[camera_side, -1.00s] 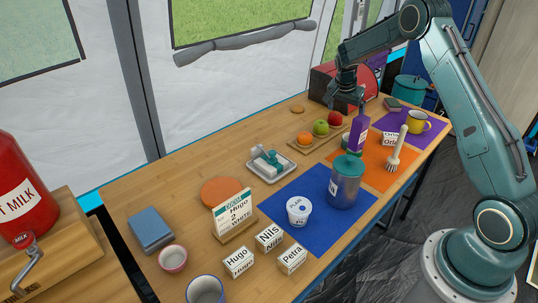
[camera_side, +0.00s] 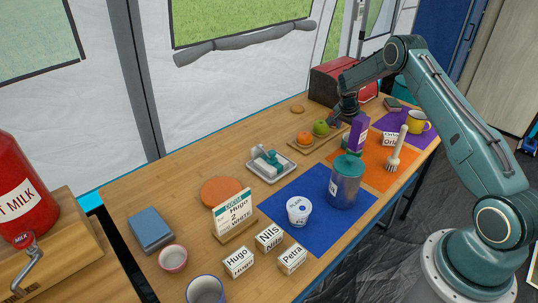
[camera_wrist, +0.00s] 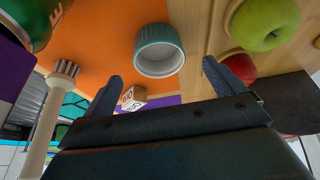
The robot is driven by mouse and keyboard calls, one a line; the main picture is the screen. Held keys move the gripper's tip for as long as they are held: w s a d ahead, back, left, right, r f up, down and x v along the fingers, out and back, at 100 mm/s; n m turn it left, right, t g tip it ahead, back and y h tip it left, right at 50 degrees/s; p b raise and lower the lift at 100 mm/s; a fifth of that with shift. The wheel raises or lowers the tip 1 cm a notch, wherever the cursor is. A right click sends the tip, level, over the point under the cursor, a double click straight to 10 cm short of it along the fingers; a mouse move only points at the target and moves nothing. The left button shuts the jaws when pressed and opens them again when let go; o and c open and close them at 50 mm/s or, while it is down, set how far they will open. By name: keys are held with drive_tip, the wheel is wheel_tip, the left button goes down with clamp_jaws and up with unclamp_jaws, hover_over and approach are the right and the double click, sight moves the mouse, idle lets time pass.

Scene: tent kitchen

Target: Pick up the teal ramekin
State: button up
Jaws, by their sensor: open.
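The teal ramekin (camera_wrist: 160,58), ribbed outside with a pale inside, sits on the orange mat (camera_wrist: 100,35) in the wrist view. In the side view it is mostly hidden behind the purple bottle (camera_side: 358,134). My gripper (camera_wrist: 163,75) is open and empty. In the wrist view its two fingers lie either side of the ramekin's near side, apart from it. In the side view my gripper (camera_side: 340,117) points down above the table, close to the fruit board and behind the bottle.
A green apple (camera_wrist: 265,22) and a red apple (camera_wrist: 240,67) lie close to the right finger. A brush (camera_wrist: 48,120) and a small lettered block (camera_wrist: 133,98) are to the left. A teal-lidded metal canister (camera_side: 345,183) stands in front.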

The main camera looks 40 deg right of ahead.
drive_tip(key=shift+d+f, duration=0.15)
drive_tip(key=shift+f, duration=0.3)
drive_tip(key=shift+x, duration=2.6)
drive_tip(key=c, duration=1.1)
